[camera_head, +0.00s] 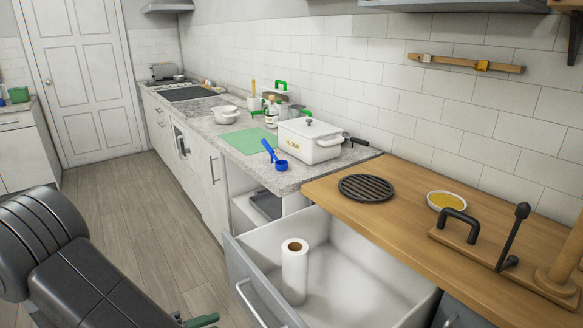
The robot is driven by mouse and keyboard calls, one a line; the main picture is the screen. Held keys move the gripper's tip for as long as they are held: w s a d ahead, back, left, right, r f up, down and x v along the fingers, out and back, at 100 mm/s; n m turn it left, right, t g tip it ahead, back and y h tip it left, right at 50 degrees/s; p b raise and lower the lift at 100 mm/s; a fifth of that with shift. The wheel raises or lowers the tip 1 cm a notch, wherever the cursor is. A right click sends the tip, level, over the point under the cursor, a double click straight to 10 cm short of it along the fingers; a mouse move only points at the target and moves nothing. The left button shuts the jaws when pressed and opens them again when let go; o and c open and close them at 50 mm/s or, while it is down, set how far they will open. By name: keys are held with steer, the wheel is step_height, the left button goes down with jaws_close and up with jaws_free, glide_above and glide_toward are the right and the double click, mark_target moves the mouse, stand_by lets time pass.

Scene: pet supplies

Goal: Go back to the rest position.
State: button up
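My dark grey arm fills the lower left of the head view. At the bottom edge beside it, a small dark piece and a dark green bar (202,320) show; they may be part of my gripper, but most of it is cut off by the frame. I cannot tell whether the gripper is open or shut, or whether it holds anything. An open drawer (370,268) juts out from under the wooden counter. A white paper roll (294,272) stands upright inside it.
The wooden counter (405,205) holds a black round grate (366,188), a yellow-filled dish (446,201) and a black-handled stand. The stone counter holds a white flour box (310,142), a blue scoop (272,154) and a green mat (248,141). The floor (150,205) looks clear.

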mark_target(253, 307)
steer(key=x, duration=1.2)
steer(key=shift+d+b, duration=0.1)
steer(key=shift+b, duration=0.2)
